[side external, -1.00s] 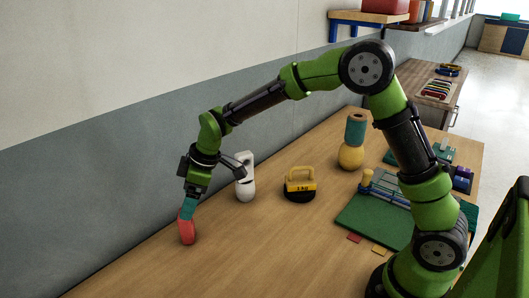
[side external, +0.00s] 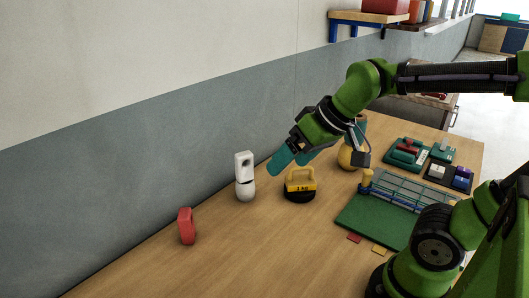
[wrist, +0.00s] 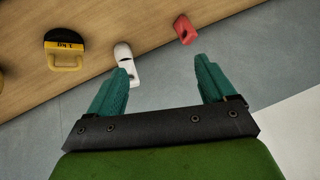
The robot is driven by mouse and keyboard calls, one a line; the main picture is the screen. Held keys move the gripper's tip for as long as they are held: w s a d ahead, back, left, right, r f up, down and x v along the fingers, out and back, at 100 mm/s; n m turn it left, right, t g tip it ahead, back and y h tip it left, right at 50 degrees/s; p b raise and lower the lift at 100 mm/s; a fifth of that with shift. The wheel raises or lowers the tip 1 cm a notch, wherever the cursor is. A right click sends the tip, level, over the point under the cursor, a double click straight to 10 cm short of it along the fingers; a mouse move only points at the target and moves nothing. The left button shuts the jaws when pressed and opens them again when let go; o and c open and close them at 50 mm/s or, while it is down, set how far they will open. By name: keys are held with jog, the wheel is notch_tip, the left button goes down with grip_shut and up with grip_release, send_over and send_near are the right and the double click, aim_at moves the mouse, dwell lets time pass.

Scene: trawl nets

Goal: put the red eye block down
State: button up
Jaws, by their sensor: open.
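The red eye block (side external: 186,227) stands upright on the wooden table at the left, near the wall, with nothing holding it. It also shows in the wrist view (wrist: 184,29), beyond the fingertips and apart from them. My gripper (side external: 296,161) is raised above the table, to the right of the red block and close to the yellow-handled weight in the picture. In the wrist view its two teal fingers (wrist: 162,78) are spread wide with nothing between them.
A white eye block (side external: 245,178) and a weight with a yellow handle (side external: 300,180) stand on the table (side external: 255,250). A green board with a net frame (side external: 375,222) lies at the right. The table's front left is clear.

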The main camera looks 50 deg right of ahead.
jog(key=s+m, duration=0.1)
jog(key=s, duration=0.2)
jog(key=s+d+f+m, duration=0.1)
jog(key=shift+s+m+t, duration=0.15)
jog(key=shift+m+t, duration=0.15)
jog(key=shift+t, duration=0.1)
dwell(0.9)
